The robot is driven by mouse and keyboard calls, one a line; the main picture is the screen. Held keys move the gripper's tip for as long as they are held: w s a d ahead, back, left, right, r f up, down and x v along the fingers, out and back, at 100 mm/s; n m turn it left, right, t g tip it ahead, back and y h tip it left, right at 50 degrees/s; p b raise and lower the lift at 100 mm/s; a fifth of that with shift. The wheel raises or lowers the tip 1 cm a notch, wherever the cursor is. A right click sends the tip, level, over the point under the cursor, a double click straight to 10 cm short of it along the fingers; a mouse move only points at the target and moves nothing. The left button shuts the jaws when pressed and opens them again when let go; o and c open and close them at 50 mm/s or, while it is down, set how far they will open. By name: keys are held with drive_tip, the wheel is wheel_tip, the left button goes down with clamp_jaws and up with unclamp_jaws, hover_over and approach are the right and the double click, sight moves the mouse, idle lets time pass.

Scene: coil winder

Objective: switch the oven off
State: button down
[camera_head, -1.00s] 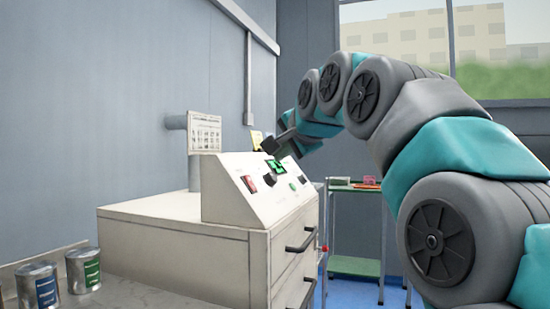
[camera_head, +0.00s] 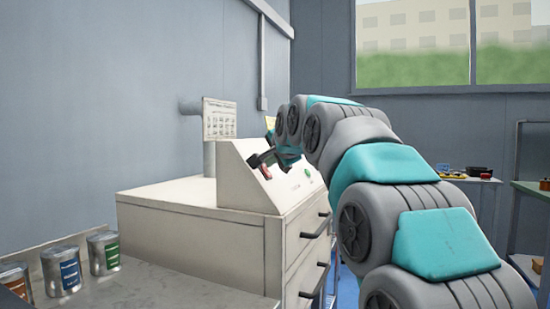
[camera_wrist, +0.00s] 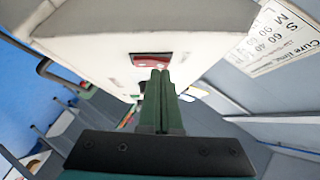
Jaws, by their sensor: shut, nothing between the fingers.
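The oven (camera_head: 190,230) is a white cabinet with drawer-like handles and a sloped control panel (camera_head: 240,188) on top. A red switch (camera_head: 265,172) sits on the panel, and it also shows in the wrist view (camera_wrist: 148,60). A green button (camera_head: 307,173) is further right. My gripper (camera_head: 254,161) is shut and empty, with its dark fingers at the panel close to the red switch. In the wrist view my fingertips (camera_wrist: 160,73) overlap the switch's lower right edge. I cannot tell whether they touch it. My arm hides part of the panel, including the display.
Several labelled cans (camera_head: 103,252) stand on the grey worktop (camera_head: 160,290) at lower left. A printed sheet (camera_head: 219,118) stands behind the panel by a grey pipe. A shelf with small items (camera_head: 470,175) is at the right. The cabinet top left of the panel is clear.

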drive_tip(key=shift+w+a, duration=0.15)
drive_tip(key=shift+a, duration=0.1)
drive_tip(key=shift+f, duration=0.1)
drive_tip(key=shift+r+p, duration=0.75)
drive_tip(key=shift+r, duration=0.1)
